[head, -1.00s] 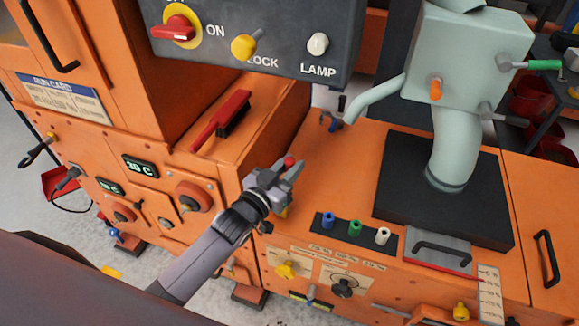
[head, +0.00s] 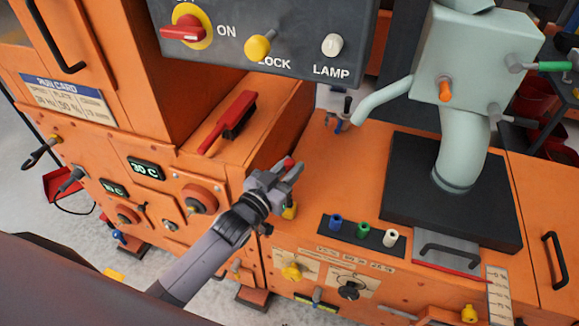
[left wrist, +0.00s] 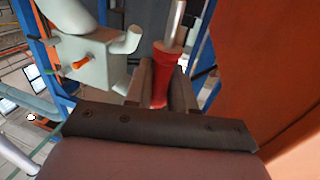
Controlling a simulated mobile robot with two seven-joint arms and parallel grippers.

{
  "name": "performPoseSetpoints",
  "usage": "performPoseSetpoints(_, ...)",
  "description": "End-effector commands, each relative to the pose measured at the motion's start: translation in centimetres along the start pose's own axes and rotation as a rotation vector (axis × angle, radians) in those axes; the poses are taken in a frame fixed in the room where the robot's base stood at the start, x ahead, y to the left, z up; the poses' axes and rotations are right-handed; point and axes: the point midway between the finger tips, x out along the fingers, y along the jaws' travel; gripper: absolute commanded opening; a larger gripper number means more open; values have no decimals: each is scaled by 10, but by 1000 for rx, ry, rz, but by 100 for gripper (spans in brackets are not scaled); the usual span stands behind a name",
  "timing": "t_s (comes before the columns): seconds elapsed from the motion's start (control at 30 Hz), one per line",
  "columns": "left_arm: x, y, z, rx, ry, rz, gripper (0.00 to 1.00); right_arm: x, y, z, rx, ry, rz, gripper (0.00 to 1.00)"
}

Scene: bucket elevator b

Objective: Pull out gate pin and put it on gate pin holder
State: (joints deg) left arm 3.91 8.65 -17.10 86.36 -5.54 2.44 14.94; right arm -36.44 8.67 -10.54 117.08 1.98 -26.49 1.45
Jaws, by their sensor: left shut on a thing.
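My left gripper (head: 284,172) is shut on a red-handled pin (head: 289,162), held above the orange machine top. In the left wrist view the red handle (left wrist: 160,80) is between the fingers, and a bare metal shaft (left wrist: 174,25) extends from it. I cannot tell whether the shaft's far end is free. A black strip with blue, green and white pieces (head: 361,229) lies right of the gripper. The grey-green spout box (head: 475,60) has an orange knob (head: 445,91) and a green-handled rod (head: 553,66). I cannot tell which part is the pin holder. My right gripper is not in view.
A dark control panel (head: 290,42) with switches hangs above the gripper. A small blue-and-black fitting (head: 341,119) stands near the curved spout arm.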

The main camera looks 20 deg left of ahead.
Motion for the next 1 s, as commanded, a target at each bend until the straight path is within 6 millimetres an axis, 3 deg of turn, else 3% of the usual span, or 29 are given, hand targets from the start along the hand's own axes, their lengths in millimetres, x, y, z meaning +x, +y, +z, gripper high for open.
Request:
performPoseSetpoints(0.5,0,0,49,0,1,0,0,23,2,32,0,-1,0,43)
performPoseSetpoints(1.0,0,0,51,0,1,0,0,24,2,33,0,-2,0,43)
